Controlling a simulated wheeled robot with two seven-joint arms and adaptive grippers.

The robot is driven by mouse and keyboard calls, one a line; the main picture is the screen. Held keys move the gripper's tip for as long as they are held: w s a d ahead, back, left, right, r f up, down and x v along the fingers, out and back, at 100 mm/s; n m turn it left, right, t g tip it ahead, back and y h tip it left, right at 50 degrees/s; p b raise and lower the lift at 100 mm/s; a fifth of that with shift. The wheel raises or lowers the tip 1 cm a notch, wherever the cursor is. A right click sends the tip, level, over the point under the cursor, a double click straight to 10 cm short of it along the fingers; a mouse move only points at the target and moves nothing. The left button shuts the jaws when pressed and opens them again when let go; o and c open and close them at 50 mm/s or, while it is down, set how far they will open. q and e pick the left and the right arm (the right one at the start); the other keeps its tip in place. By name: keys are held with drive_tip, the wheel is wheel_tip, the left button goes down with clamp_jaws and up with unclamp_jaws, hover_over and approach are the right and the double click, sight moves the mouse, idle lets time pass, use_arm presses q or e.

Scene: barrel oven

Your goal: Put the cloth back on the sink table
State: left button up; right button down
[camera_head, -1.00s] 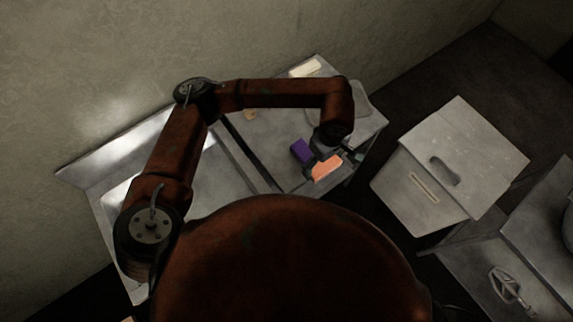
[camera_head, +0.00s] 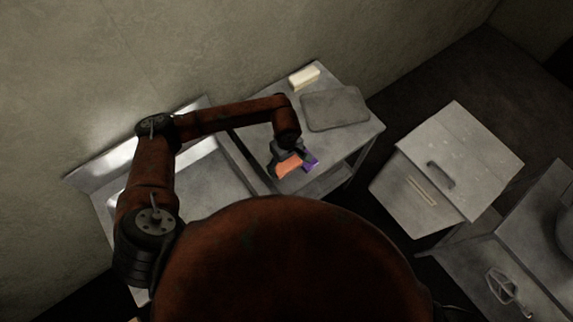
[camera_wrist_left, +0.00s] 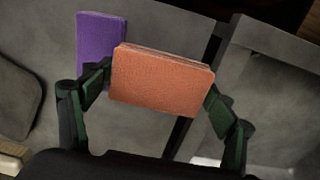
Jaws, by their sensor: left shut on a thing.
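My left gripper (camera_head: 288,160) is shut on an orange folded cloth (camera_head: 287,166). In the left wrist view the orange cloth (camera_wrist_left: 163,82) sits between the two green-black fingers, with layered edges along its top. A purple piece (camera_head: 311,160) of similar shape shows beside it to the right in the head view. In the wrist view the purple piece (camera_wrist_left: 97,35) is partly hidden behind the orange cloth and left finger. The gripper is over the grey table by the sink basin (camera_head: 205,178); its exact height is unclear. My right gripper is out of view.
A cream block (camera_head: 304,75) and a dark grey rounded slab (camera_head: 335,108) lie toward the table's back and right. A grey box with a handle (camera_head: 465,150) stands to the right across a gap. A wire tool (camera_head: 507,291) lies at lower right.

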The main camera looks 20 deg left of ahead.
sight(286, 164)
use_arm(q)
drive_tip(key=shift+f, duration=0.75)
drive_tip(key=shift+f, duration=0.1)
drive_tip(key=shift+f+b, duration=0.55)
drive_tip(key=shift+b, duration=0.15)
drive_tip(key=o, duration=1.3)
drive_tip(key=shift+r, duration=0.15)
drive_tip(key=shift+r+p, duration=0.2)
drive_tip(key=shift+p, duration=0.2)
drive_tip(key=shift+r+p, duration=0.45)
drive_tip(key=shift+p, duration=0.05)
wheel_tip(286, 164, up, 12)
drive_tip(key=shift+f+b, duration=0.15)
drive_tip(key=shift+b, duration=0.85)
